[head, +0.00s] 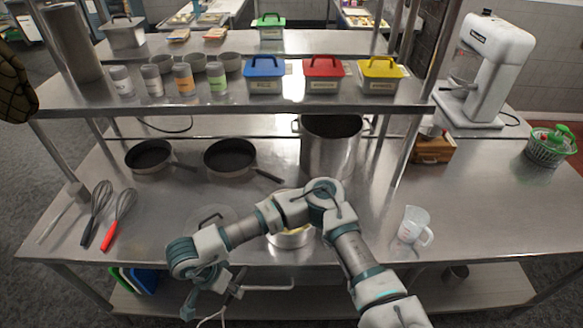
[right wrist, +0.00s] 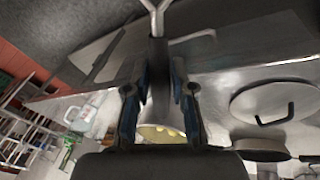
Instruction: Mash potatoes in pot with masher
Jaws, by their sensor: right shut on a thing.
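A small metal pot (head: 290,239) with yellow potato in it stands near the counter's front edge, partly hidden by my right arm. It also shows in the right wrist view (right wrist: 160,112), behind my fingers. My right gripper (right wrist: 159,85) is shut on the dark handle of the masher (right wrist: 158,60). The masher's forked metal neck runs out of the top of that view, so its mashing end is hidden there. In the head view my right gripper (head: 232,284) is in front of the counter's front edge, left of the pot and apart from it. My left gripper is not in view.
A lid (head: 207,222) lies left of the pot. Two frying pans (head: 230,155) and a tall stockpot (head: 331,150) stand behind. Whisks (head: 119,215) lie at the left, and a measuring jug (head: 412,226) stands at the right. A shelf (head: 200,100) with containers spans the back.

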